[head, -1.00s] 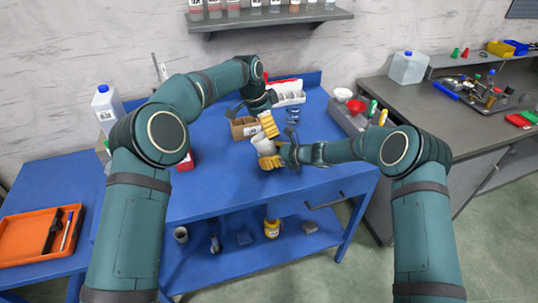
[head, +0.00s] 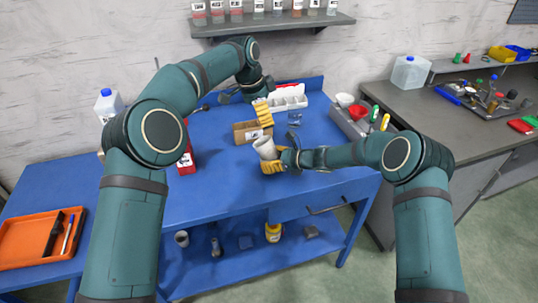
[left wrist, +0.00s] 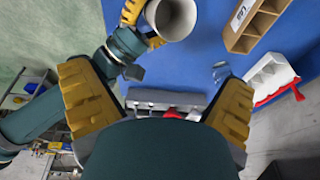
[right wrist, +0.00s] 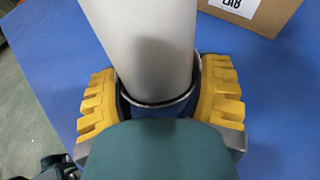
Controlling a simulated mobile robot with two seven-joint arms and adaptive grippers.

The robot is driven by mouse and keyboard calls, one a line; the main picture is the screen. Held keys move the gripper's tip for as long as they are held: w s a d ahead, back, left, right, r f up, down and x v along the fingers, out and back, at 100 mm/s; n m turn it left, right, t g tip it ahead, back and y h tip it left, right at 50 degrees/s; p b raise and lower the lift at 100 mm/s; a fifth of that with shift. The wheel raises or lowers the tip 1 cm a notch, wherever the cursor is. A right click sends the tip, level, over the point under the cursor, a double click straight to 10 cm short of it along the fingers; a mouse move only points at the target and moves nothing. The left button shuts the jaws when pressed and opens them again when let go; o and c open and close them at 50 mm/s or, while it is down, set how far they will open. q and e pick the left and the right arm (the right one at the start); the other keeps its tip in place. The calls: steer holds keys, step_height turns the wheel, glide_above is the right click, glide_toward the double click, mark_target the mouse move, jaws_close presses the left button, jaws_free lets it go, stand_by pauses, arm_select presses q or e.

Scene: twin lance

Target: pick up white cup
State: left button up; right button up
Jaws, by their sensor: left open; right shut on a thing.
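The white cup (head: 265,147) is at the front middle of the blue table, tilted, with its open mouth toward the upper left. My right gripper (head: 272,166) is shut around the cup's lower part. In the right wrist view the cup (right wrist: 155,45) stands between both yellow fingers. My left gripper (head: 263,113) is open and empty, above and behind the cup. In the left wrist view the cup (left wrist: 172,15) lies at the top edge, apart from the left fingers. I cannot tell whether the cup's base touches the table.
A cardboard box (head: 243,133) stands just behind the cup. A white divided tray (head: 290,103) is at the back, and a red box (head: 187,160) is at the left.

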mark_target(265, 147)
arm_select(q)
steer(key=f+m, duration=0.4)
steer(key=w+f+m+y, duration=0.1)
steer(key=f+m, duration=0.3)
steer(key=f, duration=0.1)
steer(key=f+m+y, duration=0.1)
steer(key=f+m, duration=0.3)
steer(key=shift+w+d+f, duration=0.2)
steer(key=shift+d+f, duration=0.15)
steer(key=c, duration=0.7)
steer(key=shift+c, duration=0.8)
steer(key=shift+r, duration=0.15)
